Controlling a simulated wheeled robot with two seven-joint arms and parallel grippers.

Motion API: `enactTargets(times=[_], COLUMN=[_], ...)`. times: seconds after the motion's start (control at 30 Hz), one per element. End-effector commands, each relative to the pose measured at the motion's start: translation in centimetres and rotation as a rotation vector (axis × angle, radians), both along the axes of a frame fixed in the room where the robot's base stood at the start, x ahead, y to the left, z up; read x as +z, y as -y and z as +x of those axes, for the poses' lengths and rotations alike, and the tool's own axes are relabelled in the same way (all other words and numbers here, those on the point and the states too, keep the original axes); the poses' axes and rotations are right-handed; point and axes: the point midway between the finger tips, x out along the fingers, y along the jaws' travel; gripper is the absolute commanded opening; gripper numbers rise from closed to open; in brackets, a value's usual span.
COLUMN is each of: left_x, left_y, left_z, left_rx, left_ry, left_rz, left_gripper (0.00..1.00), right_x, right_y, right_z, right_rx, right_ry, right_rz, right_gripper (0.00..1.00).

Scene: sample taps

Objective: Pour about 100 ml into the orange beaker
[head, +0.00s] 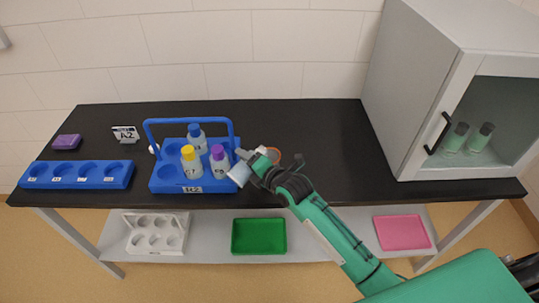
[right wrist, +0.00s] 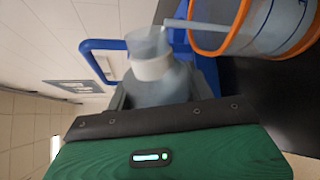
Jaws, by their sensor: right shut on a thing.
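My right gripper (head: 262,170) is shut on a pale, translucent bottle (right wrist: 150,62) with a white neck band. The bottle is tipped over; in the head view its pale bluish end (head: 240,173) sticks out left of the gripper. The orange beaker (right wrist: 222,42) is clear with orange rims, close beside the bottle's mouth in the right wrist view. A pale streak, like a stream of liquid, runs from the mouth into the beaker. Pale bluish liquid seems to be inside; its level is hard to read. In the head view the beaker (head: 273,152) is mostly hidden behind my gripper. My left gripper is not in view.
A blue carrier (head: 165,184) with blue-, yellow- and purple-capped bottles stands just left of the gripper. A blue rack (head: 75,183) and a purple block (head: 67,141) lie farther left. A glass-fronted cabinet (head: 415,165) stands right. The counter (head: 335,130) between is clear.

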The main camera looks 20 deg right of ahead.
Motion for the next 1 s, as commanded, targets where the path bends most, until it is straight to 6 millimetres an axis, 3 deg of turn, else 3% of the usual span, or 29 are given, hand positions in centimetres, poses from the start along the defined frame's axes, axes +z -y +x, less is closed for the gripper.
enactTargets(times=[1.0], left_x=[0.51], left_y=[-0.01], left_z=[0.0], left_rx=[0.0], left_ry=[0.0], left_rz=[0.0], left_gripper=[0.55], right_x=[0.43], right_y=[0.29], right_z=[0.19], right_rx=[0.0], right_ry=[-0.027], right_rz=[0.051], right_gripper=[0.23])
